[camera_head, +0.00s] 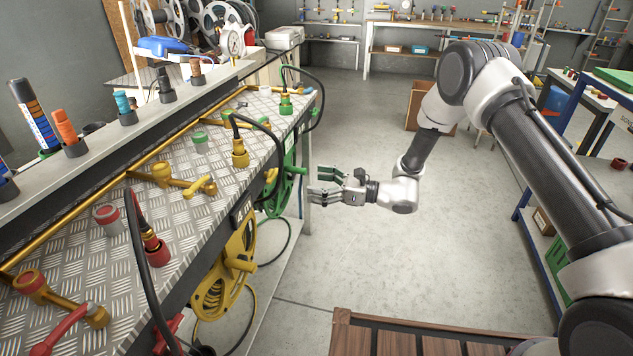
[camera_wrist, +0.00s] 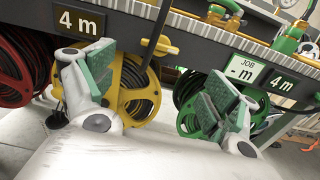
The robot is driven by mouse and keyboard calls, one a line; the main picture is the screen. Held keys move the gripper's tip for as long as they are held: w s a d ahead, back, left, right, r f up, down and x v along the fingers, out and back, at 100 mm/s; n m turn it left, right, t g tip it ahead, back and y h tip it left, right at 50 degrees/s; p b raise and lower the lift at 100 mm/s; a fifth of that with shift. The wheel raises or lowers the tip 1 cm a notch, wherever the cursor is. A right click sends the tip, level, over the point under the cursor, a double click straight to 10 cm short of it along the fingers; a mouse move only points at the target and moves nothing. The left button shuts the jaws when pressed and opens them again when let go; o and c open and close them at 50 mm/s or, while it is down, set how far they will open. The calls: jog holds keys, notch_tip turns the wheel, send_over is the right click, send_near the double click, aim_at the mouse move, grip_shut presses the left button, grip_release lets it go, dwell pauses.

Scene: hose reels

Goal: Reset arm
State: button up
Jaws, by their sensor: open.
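My gripper (camera_head: 337,190) is open and empty at the end of my arm, which reaches in from the right in the head view. It hangs in the air over the floor, to the right of the metal workbench. In the wrist view its two fingers (camera_wrist: 160,103) with green pads are spread apart. Beyond them are a yellow hose reel (camera_wrist: 135,92) and a green hose reel (camera_wrist: 190,92) under the bench edge. The fingers appear apart from both reels.
The diamond-plate bench (camera_head: 165,215) carries yellow pipes and red, yellow and green fittings. The yellow reel (camera_head: 228,275) and green reel (camera_head: 281,190) hang at its right side. A blue-framed table (camera_head: 535,235) stands at right. The floor (camera_head: 380,255) between is clear.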

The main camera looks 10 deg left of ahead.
jog(key=s+d+f+n+g+h, duration=0.25)
jog(key=s+f+g, duration=0.2)
jog(key=s, duration=0.25)
jog(key=s+d+r+n+g+h, duration=0.2)
jog(key=s+d+n+g+h, duration=0.15)
jog(key=s+d+n, duration=0.4)
jog(key=s+d+r+n+t+h, duration=0.2)
jog(key=s+d+r+n+h, duration=0.1)
jog(key=d+r, duration=0.55)
jog(key=s+d+r+n+t+h, duration=0.1)
jog(key=s+d+r+n+h, duration=0.3)
jog(key=d, duration=0.8)
jog(key=s+d+r+n+t+h, duration=0.2)
jog(key=d+r+h, duration=0.1)
jog(key=d+r, duration=0.55)
jog(key=s+d+r+t+h, duration=0.2)
jog(key=s+d+r+t, duration=0.4)
jog(key=d+r, duration=0.4)
jog(key=shift+d, duration=0.2)
jog(key=shift+s, duration=0.1)
